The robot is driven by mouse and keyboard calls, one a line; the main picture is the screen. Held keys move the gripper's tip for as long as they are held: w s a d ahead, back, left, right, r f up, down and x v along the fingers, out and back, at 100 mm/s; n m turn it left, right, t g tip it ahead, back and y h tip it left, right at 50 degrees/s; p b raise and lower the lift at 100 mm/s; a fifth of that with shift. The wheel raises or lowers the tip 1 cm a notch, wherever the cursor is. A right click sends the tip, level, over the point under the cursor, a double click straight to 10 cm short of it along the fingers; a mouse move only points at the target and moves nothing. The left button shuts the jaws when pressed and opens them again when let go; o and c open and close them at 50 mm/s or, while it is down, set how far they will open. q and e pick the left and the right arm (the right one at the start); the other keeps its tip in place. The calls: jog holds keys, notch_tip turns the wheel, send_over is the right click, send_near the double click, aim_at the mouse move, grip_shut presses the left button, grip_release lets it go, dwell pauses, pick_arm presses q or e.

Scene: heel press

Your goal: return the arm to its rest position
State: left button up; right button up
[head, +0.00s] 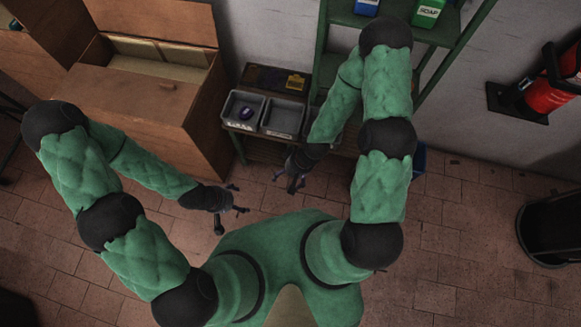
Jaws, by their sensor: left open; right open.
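My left arm is bent, and its gripper (238,208) hangs over the tiled floor in front of the wooden cabinet, open and empty. My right arm is bent too. Its gripper (292,180) is over the floor just in front of the small bench, open and empty. The two grippers are apart, with bare floor between them. Neither is seen touching anything.
A wooden cabinet (150,95) stands left. Green shelves (440,36), a red extinguisher (548,95) and a black bin (550,232) are right.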

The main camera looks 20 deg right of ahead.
jog(key=s, duration=0.1)
jog(key=s+m, duration=0.1)
jog(key=s+r+m, duration=0.1)
jog(key=s, duration=0.1)
jog(key=shift+a+r, duration=0.1)
jog(key=shift+a, duration=0.2)
dwell(0.8)
